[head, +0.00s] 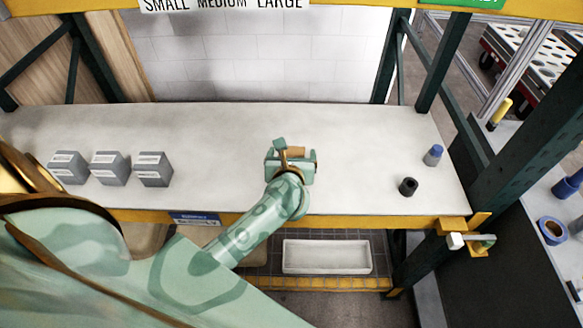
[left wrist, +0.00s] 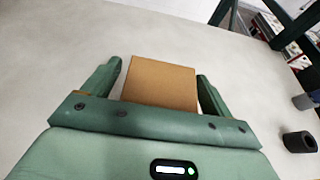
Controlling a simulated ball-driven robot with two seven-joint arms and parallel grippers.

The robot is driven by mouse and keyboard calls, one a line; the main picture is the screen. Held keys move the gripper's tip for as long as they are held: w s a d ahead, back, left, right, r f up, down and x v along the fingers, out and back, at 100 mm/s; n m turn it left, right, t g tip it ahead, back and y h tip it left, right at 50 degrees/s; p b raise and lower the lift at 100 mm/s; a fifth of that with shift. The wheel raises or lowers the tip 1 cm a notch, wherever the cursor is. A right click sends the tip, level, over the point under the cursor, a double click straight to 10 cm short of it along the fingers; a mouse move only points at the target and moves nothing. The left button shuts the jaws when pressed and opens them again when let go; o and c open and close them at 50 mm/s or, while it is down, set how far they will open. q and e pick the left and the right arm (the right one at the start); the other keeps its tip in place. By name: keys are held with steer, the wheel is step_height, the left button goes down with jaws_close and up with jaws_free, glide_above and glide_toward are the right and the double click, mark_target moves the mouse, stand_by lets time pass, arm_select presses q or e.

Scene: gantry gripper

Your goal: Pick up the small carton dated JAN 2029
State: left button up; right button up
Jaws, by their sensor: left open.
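A small plain brown carton (left wrist: 160,82) lies on the pale bench top between the two fingers of my left gripper (left wrist: 159,72) in the left wrist view. My left gripper is open, with a gap visible between the carton and the left finger; whether the right finger touches it I cannot tell. In the head view the carton (head: 297,151) is mostly hidden by the gripper (head: 292,158). No date can be read on its visible face. My right gripper is not in view.
Three grey boxes with white labels (head: 110,168) stand in a row on the left of the bench (head: 225,140). A black ring-like cylinder (head: 408,187) and a blue-topped grey cylinder (head: 433,155) stand on the right. A white tray (head: 327,257) sits below the bench. Dark green posts frame it.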

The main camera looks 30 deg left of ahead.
arm_select(q)
steer(key=shift+w+f, duration=0.1)
steer(key=shift+w, duration=0.05)
steer(key=c, duration=1.3)
